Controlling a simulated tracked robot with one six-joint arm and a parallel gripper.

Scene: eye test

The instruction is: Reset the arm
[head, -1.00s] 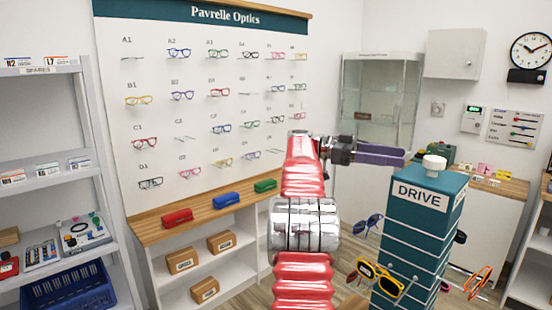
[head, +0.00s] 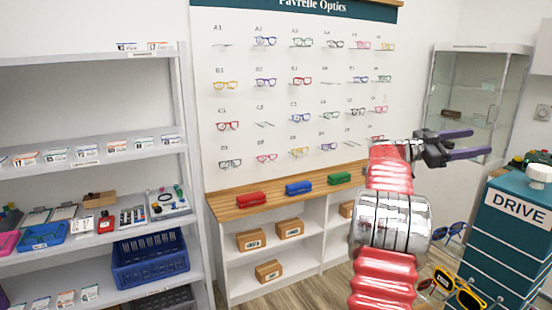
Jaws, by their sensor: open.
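My red arm rises at the right of the head view, with a silver band around it. My gripper (head: 481,142) is at its end, pointing right, with two purple fingers. The fingers are apart, and I see nothing held between them. In the picture the gripper is in front of the glass cabinet (head: 440,92) and above and left of the teal DRIVE tower (head: 515,228). It looks clear of both, though I cannot tell the depth exactly.
A glasses display board (head: 240,175) stands behind, above a wooden counter (head: 222,211) with red, blue and green cases. Grey shelves (head: 110,153) with a blue crate (head: 150,275) are at left. Sunglasses hang on the tower's left side. Some wood floor shows below the counter.

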